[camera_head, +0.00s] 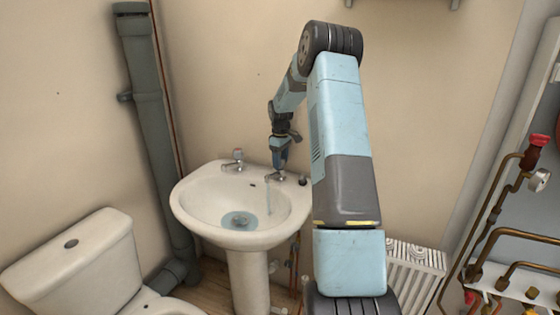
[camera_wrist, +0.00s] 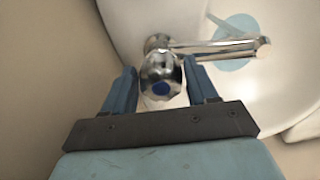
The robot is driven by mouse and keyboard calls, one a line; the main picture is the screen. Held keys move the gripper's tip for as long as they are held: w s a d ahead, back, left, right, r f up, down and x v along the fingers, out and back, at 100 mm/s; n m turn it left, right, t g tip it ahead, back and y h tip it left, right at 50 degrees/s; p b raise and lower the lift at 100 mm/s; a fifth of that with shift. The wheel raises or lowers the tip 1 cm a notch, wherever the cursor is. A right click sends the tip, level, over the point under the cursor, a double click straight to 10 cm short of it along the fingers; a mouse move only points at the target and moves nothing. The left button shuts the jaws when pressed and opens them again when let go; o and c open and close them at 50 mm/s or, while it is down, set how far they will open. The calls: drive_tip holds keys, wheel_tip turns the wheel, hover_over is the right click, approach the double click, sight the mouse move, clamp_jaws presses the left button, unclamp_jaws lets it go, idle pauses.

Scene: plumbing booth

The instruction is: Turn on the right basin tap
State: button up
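The right basin tap (camera_head: 275,177) is chrome and stands on the back right rim of the white basin (camera_head: 190,212). In the wrist view, its rounded handle (camera_wrist: 161,80) has a blue dot on top, and its spout (camera_wrist: 225,48) points right over the bowl. A stream of water (camera_head: 269,200) falls from the spout, and bluish water (camera_head: 240,220) lies around the drain. My gripper (camera_head: 280,163) points down from above the tap. In the wrist view, its two blue fingers (camera_wrist: 161,88) stand on either side of the handle, apparently touching it.
The left tap (camera_head: 234,160) stands on the basin's back left rim. A small dark stopper-like thing (camera_head: 303,181) sits right of the right tap. A toilet (camera_head: 80,265) is at left, a radiator (camera_head: 415,270) and copper pipes (camera_head: 500,205) at right. The wall is close behind the basin.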

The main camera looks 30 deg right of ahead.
drive_tip(key=o, duration=0.3)
wheel_tip(320, 180, up, 14)
drive_tip(key=shift+f, duration=0.15)
idle(0.5)
drive_tip(key=shift+a, duration=0.1)
idle(0.3)
